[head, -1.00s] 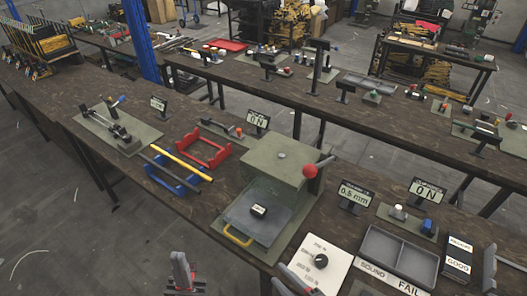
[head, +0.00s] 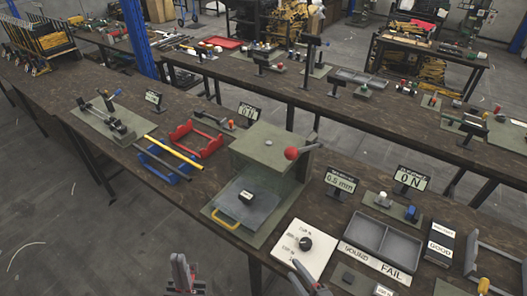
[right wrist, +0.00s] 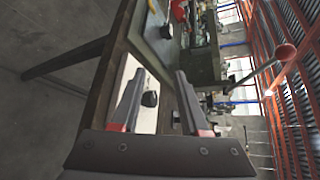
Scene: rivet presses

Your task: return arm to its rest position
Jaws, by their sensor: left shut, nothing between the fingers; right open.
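My left gripper (head: 182,272) is at the bottom of the head view, shut and empty, in front of the bench edge. My right gripper (head: 306,278) is at the bottom centre, by the front of the white dial panel (head: 289,250); the picture edge cuts it off. In the right wrist view its two fingers (right wrist: 160,74) stand apart with nothing between them, and the black knob (right wrist: 150,99) shows beyond them. The green press (head: 270,155) with its red-ball lever (head: 291,153) stands behind the panel.
A grey two-part tray (head: 380,243) marked FAIL lies right of the panel. Displays (head: 412,180) stand behind it. Red (head: 195,138) and blue (head: 160,166) racks lie left of the press. The floor (head: 90,240) before the bench is clear.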

